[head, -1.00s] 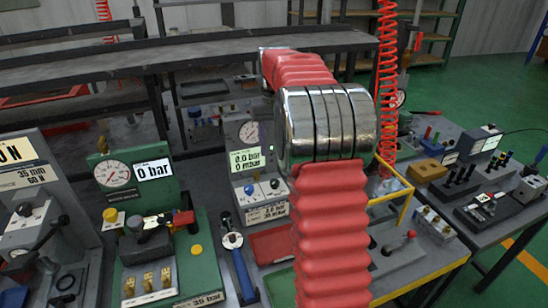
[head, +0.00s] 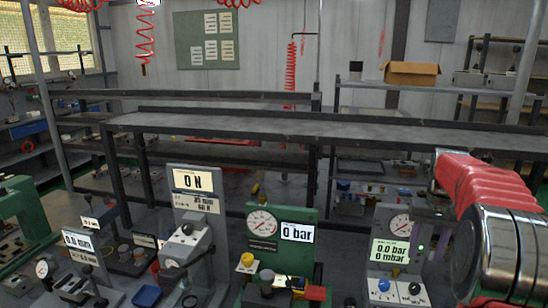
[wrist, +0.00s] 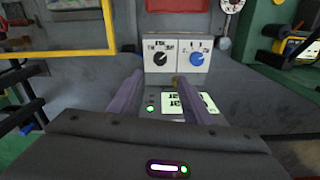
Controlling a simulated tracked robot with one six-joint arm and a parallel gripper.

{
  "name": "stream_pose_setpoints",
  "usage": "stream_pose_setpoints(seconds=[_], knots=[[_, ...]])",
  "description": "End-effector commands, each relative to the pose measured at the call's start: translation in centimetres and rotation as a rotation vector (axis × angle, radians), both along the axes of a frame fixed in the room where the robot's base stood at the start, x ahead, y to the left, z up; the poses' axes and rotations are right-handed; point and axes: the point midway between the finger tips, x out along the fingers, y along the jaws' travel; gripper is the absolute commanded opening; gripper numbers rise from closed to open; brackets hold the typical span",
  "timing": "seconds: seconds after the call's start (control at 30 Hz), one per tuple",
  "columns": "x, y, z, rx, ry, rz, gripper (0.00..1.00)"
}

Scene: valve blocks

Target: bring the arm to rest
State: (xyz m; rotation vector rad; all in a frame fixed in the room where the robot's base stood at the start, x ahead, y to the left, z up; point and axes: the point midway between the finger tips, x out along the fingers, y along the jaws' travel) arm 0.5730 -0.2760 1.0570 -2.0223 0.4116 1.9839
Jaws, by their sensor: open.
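My arm (head: 487,195), with red ribbed sleeving and polished metal rings, stands at the right edge of the head view, and its lower part is cut off. Beyond the fingers is a grey unit with a black knob and a blue knob (wrist: 197,54). A lit display (wrist: 182,102) on it is partly covered by the right finger. I cannot tell whether the fingers touch the unit.
In the head view a green gauge block (head: 262,225), a grey block with an ON sign (head: 194,180) and a pressure panel (head: 390,248) stand close together in front. A long dark bench (head: 230,124) runs behind them. A yellow frame (wrist: 110,50) is at left in the wrist view.

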Motion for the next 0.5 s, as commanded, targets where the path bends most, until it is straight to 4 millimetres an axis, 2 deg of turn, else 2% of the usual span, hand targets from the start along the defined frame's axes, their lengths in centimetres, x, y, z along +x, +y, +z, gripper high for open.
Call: stream_pose_setpoints(seconds=[0.07, 0.17, 0.5], knots=[[-0.9, 0.5, -1.1, 0.002, 0.005, -0.006, 0.45], [-2.0, 1.5, -1.6, 0.0, 0.0, -0.005, 0.45], [-6.8, 7.5, -0.9, -0.024, -0.056, 0.037, 0.45]])
